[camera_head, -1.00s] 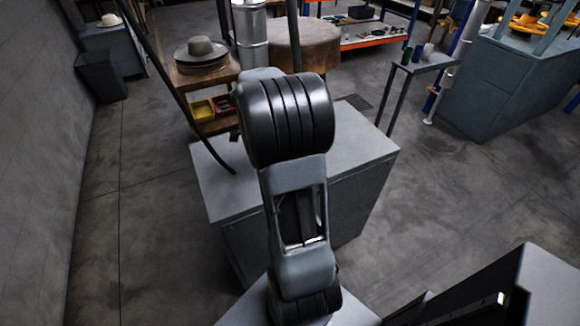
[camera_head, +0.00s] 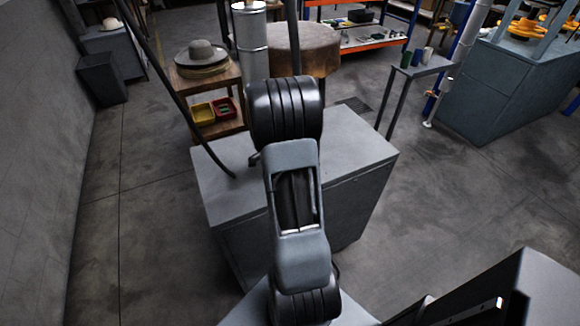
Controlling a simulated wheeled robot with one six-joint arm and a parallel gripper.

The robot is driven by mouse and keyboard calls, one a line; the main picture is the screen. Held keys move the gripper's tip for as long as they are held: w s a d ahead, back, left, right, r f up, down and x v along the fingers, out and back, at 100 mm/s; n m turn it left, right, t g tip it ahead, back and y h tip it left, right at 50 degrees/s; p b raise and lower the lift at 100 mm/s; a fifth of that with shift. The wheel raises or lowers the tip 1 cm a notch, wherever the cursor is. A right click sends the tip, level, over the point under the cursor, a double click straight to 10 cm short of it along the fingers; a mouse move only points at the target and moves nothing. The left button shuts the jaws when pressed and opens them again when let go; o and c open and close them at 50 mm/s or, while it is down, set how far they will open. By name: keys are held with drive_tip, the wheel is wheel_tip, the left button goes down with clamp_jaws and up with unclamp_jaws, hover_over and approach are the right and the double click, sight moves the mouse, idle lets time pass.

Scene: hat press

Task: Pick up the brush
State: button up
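I cannot make out a brush in the head view. My arm rises through the middle of the view, in front of a grey cabinet (camera_head: 350,150), and covers part of its top. My gripper does not show; the end of the arm is hidden behind its own thick dark joint. A small dark piece shows at the left edge of the arm, over the cabinet top, and I cannot tell what it is.
Behind the cabinet, a wooden stand (camera_head: 232,78) holds hats (camera_head: 201,57), a yellow bin (camera_head: 202,113) and a red bin (camera_head: 223,108). A metal cylinder (camera_head: 251,42) and a round brown table (camera_head: 312,40) stand beyond. A narrow table (camera_head: 428,66) with small cups is at right.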

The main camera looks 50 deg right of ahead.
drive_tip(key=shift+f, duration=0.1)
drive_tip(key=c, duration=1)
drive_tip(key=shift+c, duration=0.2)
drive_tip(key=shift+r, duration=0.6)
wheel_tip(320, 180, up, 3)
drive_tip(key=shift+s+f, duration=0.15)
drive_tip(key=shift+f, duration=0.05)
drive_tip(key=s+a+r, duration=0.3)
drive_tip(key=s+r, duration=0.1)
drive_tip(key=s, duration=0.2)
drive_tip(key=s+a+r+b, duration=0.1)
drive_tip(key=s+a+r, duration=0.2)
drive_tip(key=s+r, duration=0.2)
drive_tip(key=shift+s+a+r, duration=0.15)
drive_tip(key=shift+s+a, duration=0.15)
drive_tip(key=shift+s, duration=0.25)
